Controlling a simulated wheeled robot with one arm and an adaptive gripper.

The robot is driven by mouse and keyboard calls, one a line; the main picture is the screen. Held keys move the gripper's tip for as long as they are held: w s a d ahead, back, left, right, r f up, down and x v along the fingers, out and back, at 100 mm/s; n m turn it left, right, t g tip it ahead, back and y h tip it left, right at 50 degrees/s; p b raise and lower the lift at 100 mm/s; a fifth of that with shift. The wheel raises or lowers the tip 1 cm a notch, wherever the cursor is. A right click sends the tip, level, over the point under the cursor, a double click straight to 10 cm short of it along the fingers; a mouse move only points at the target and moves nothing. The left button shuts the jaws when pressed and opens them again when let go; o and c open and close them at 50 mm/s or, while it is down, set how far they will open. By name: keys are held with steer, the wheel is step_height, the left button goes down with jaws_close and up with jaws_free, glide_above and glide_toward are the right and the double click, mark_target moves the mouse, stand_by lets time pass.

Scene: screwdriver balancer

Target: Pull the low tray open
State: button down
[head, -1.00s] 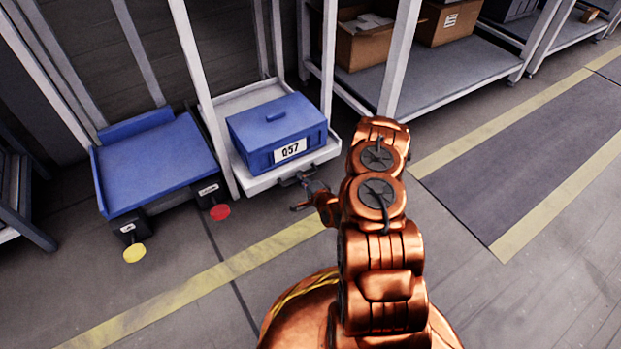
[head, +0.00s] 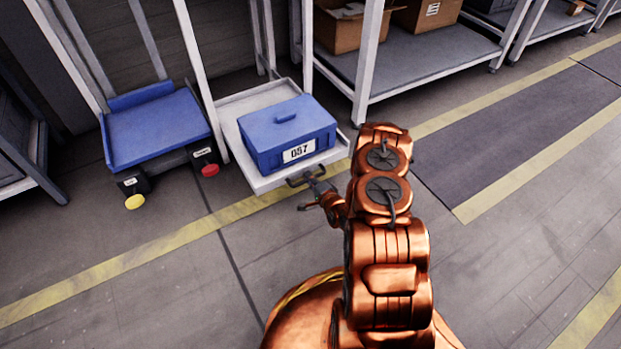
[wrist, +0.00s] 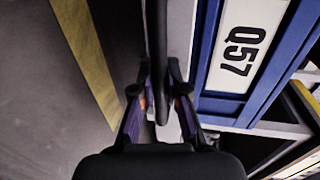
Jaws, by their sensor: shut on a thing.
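The low tray (head: 258,184) is a pale grey pull-out shelf close to the floor, sticking out from between the white rack posts. A blue lidded box (head: 289,135) labelled 057 stands on it, and its label fills much of the wrist view (wrist: 240,45). A dark handle (head: 301,179) is on the tray's front edge. My gripper (head: 311,194) is at this handle. In the wrist view my gripper's fingers (wrist: 160,88) are shut on the dark handle bar (wrist: 155,45), one finger on each side.
A blue platform (head: 155,130) stands left of the tray, with a yellow button (head: 135,202) and a red button (head: 210,170) at its front. A shelf (head: 425,65) with cardboard boxes (head: 350,22) is at the back right. The floor in front is clear.

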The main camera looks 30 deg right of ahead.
steer(key=shift+s, duration=0.35)
steer(key=c, duration=1.2)
jaws_free()
steer(key=shift+v, duration=5.95)
steer(key=shift+s+d, duration=0.1)
